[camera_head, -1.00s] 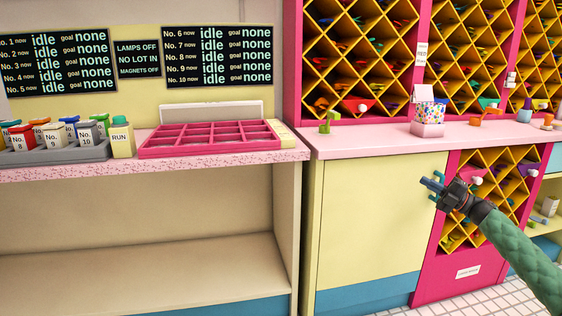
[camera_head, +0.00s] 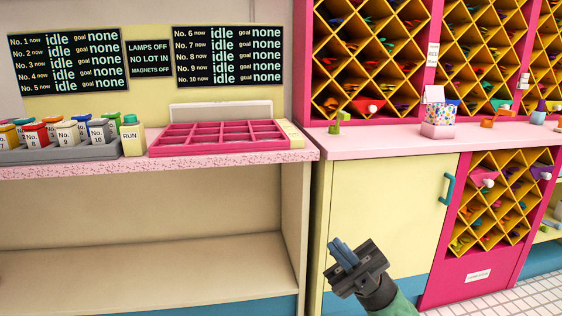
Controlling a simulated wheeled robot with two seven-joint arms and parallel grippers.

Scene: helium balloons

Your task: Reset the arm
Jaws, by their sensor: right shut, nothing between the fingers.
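My right gripper (camera_head: 341,253) shows at the bottom, right of centre, in the head view. Its blue fingers are together and empty, pointing up and left. It is in front of the cream cabinet door (camera_head: 384,205), below the pink counter, and holds nothing. The green sleeve of my right arm comes in from the bottom edge. My left gripper is not in view.
A pink compartment tray (camera_head: 218,150) stands on the left counter, beside the RUN bottle (camera_head: 132,137) and a grey rack (camera_head: 60,152) of numbered bottles. A speckled box (camera_head: 439,122) sits on the right counter (camera_head: 390,143). The lower left shelf (camera_head: 150,265) is empty.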

